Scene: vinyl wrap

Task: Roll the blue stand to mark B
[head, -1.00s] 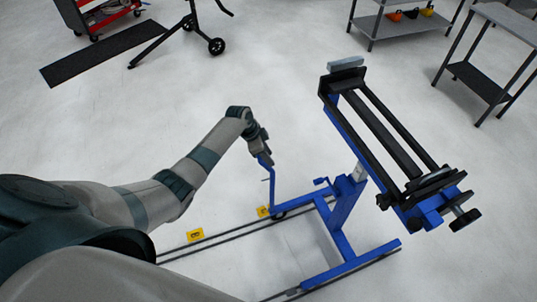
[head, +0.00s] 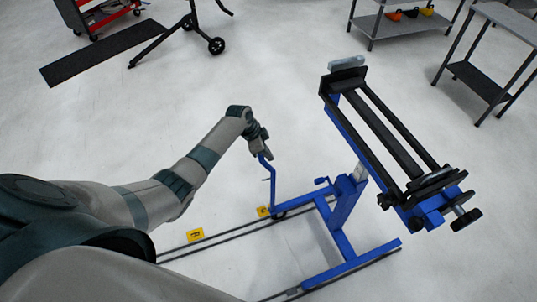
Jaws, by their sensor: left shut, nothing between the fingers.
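The blue stand (head: 343,205) stands right of centre, with a tilted black roller frame (head: 385,130) on top and its base over dark floor rails. A bent blue handle (head: 270,180) rises from the base's left end. My left gripper (head: 264,154) is shut and empty at the handle's top end; whether it touches the handle I cannot tell. A yellow mark (head: 195,235), seemingly lettered B, lies on the floor by the rails, left of the stand. Another yellow mark (head: 263,211) lies by the handle's foot, partly hidden. My right gripper is out of view.
The dark rails (head: 225,238) run from lower left toward the stand. The floor left of the stand looks clear beyond my arm. A black mat (head: 100,53), a red cart (head: 105,14), a wheeled black stand (head: 195,30) and grey tables (head: 490,80) are farther back.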

